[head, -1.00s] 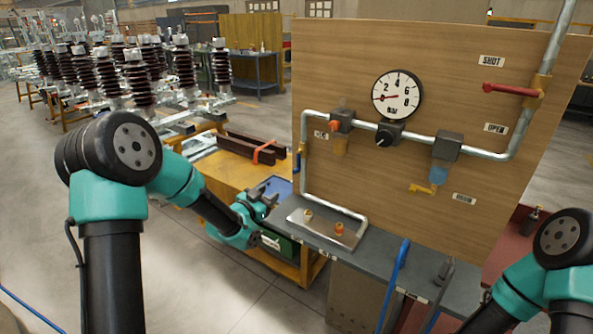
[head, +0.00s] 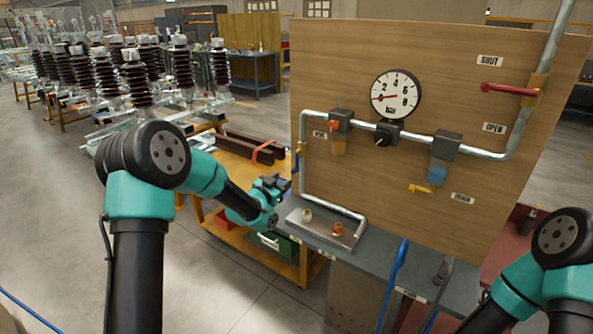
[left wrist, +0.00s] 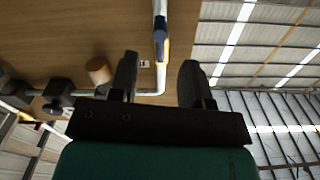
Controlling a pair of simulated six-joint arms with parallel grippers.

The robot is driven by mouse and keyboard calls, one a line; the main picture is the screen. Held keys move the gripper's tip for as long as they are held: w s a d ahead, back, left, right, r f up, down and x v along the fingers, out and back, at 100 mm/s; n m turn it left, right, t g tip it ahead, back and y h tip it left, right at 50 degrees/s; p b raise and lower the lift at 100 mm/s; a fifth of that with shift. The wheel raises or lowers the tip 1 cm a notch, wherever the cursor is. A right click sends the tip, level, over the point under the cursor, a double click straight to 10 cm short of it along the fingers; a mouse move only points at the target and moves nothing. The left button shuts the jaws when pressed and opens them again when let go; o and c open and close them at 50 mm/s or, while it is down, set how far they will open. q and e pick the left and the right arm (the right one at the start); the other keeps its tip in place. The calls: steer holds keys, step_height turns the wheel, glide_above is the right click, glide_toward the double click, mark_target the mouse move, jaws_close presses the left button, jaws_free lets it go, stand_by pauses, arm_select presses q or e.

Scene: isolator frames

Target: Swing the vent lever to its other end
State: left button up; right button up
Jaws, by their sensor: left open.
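A small lever with a blue handle (head: 295,163) sits on the left vertical pipe, at the panel's left edge; a small label (head: 320,134) beside it is too blurred to read surely. In the left wrist view the blue handle (left wrist: 161,22) and its yellow hub (left wrist: 160,48) show beyond my fingers, in line with the gap between them. My left gripper (head: 274,184) is open and empty, just left of and below the lever; in its wrist view the fingers (left wrist: 160,70) stand wide apart, with no contact visible. My right gripper is out of view.
The wooden panel (head: 400,215) carries a gauge (head: 396,94), a red lever (head: 508,89) between SHUT and OPEN labels, and a yellow drain handle (head: 419,188). A metal plate with fittings (head: 325,230) lies on the grey bench. A yellow cart (head: 235,160) stands behind my left arm.

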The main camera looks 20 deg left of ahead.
mark_target(296, 169)
arm_select(q)
steer(key=x, duration=0.9)
steer(key=shift+w+d, duration=0.1)
steer(key=shift+w, duration=0.25)
jaws_close()
